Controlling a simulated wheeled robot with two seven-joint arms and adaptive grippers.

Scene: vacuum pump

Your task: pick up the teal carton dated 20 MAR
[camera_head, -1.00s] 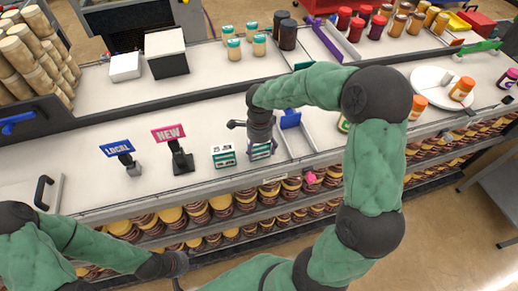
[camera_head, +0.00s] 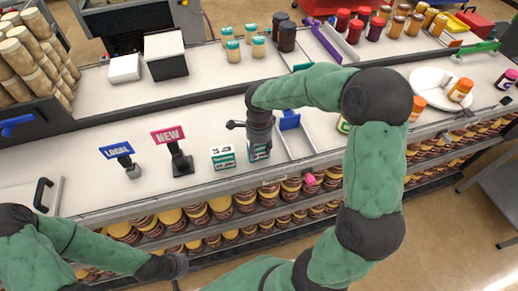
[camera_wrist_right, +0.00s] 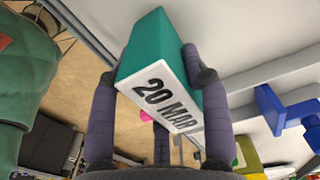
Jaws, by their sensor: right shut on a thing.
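The teal and white carton (camera_wrist_right: 160,45) has "20 MAR" printed on its white face in the right wrist view. My right gripper (camera_wrist_right: 150,68) is shut on it, with dark fingers against its sides. In the head view this carton (camera_head: 258,153) shows below my right gripper (camera_head: 259,138), near the counter's front edge. I cannot tell whether it is clear of the counter. A second teal and white carton (camera_head: 223,157) stands just left of it; its date is too small to read. My left gripper (camera_head: 168,266) is low at the left, its fingers unclear.
A blue-ended divider (camera_head: 290,121) stands close on the right of the held carton. A pink NEW sign (camera_head: 168,134) and a blue LOCAL sign (camera_head: 117,150) stand to the left. Shelves of jars (camera_head: 247,195) run below the counter's front edge.

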